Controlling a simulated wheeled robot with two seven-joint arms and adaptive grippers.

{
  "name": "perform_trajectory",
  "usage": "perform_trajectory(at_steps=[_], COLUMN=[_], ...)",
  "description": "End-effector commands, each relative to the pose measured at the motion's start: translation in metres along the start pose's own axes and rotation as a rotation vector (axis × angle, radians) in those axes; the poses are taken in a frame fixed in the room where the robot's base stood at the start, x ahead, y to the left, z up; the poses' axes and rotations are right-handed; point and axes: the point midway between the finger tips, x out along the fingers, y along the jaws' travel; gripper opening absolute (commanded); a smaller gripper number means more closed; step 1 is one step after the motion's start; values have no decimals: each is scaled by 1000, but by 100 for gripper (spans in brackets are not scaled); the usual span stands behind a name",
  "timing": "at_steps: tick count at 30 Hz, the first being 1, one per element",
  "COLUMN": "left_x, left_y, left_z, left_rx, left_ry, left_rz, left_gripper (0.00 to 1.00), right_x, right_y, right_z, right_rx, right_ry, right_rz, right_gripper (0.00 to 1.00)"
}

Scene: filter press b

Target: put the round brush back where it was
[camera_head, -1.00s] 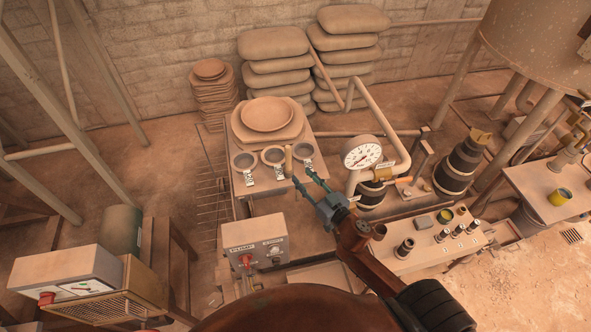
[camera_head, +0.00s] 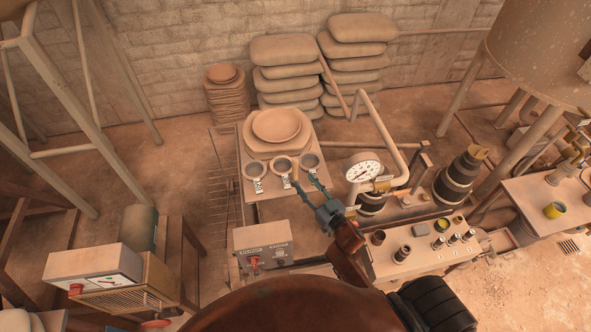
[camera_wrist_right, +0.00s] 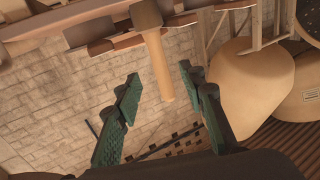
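The round brush seems to be the wooden piece with a thick end and a thin round handle (camera_wrist_right: 158,62) in the right wrist view. In the head view its brown handle (camera_head: 294,170) shows at the fingertips, in front of the rings on the table. My right gripper (camera_wrist_right: 160,78) has its two green fingers spread, one on each side of the handle's free end, with gaps visible. It also shows in the head view (camera_head: 306,180). I cannot tell what supports the brush. My left gripper is not in view.
Three ringed cups (camera_head: 283,165) and stacked round mats (camera_head: 262,143) lie on the table behind the gripper. A pressure gauge (camera_head: 363,172) and pipe stand close right. A switch box (camera_head: 263,246) is in front. A bench (camera_head: 415,262) with small fittings stands at right.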

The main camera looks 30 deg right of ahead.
Motion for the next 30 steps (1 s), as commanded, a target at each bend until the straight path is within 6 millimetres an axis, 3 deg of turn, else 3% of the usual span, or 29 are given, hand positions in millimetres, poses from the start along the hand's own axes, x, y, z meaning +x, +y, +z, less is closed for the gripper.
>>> perform_trajectory(at_steps=[11, 19, 30], left_x=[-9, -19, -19], left_y=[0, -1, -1], left_z=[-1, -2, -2], left_rx=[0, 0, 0], left_ry=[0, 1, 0], left_rz=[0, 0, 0], left_gripper=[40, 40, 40], right_x=[35, 72, 79], right_y=[-1, 0, 0], right_z=[-2, -7, -5], right_rx=[1, 2, 1], right_ry=[3, 3, 2], right_rz=[0, 0, 0], right_gripper=[37, 37, 34])
